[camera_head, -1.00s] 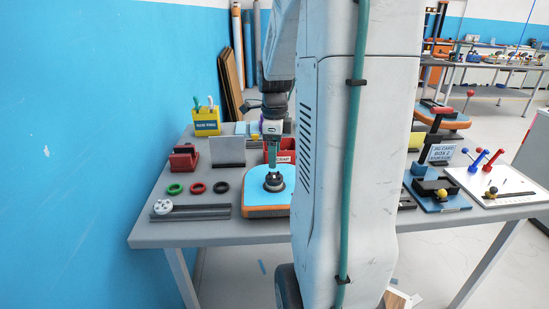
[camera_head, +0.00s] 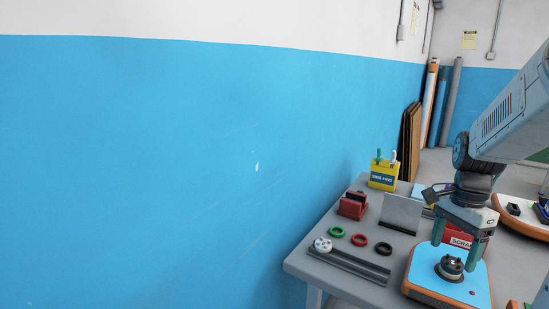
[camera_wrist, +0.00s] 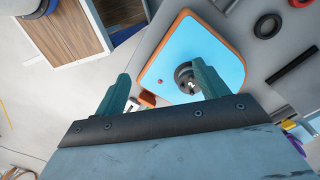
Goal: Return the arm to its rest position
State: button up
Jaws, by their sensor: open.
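My gripper (camera_head: 456,246) hangs over a blue board with an orange edge (camera_head: 480,292) on the table. Its two teal fingers are apart with nothing between them. A dark round valve (camera_head: 450,267) sits on the board, just below the fingers in the head view. In the wrist view my gripper (camera_wrist: 161,72) shows its open fingers, and the valve (camera_wrist: 187,77) shows beside the right finger, partly hidden by it. I cannot tell the exact height of the fingertips above the board. My arm comes in from the right edge of the head view.
The grey table (camera_head: 322,266) holds green, red and black rings, a grey rail (camera_head: 350,265), a red block (camera_head: 353,205), a grey upright plate (camera_head: 401,213), a yellow holder (camera_head: 383,175) and a red scrap box (camera_head: 462,238). A blue wall (camera_head: 180,170) stands close on the left.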

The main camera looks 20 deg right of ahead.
jog(key=s+a+r+n, duration=0.2)
jog(key=s+a+n, duration=0.1)
jog(key=a+n, duration=0.3)
jog(key=s+a+r+n+t, duration=0.1)
jog(key=s+a+r+n, duration=0.1)
jog(key=a+n, duration=0.4)
jog(key=s+a+r+n+t, duration=0.1)
jog(key=s+a+n, duration=0.3)
jog(key=a, duration=0.7)
jog(key=r+n, duration=0.1)
jog(key=n, duration=0.1)
jog(key=shift+n+h, duration=0.3)
jog(key=shift+h, duration=0.1)
jog(key=shift+r, duration=0.1)
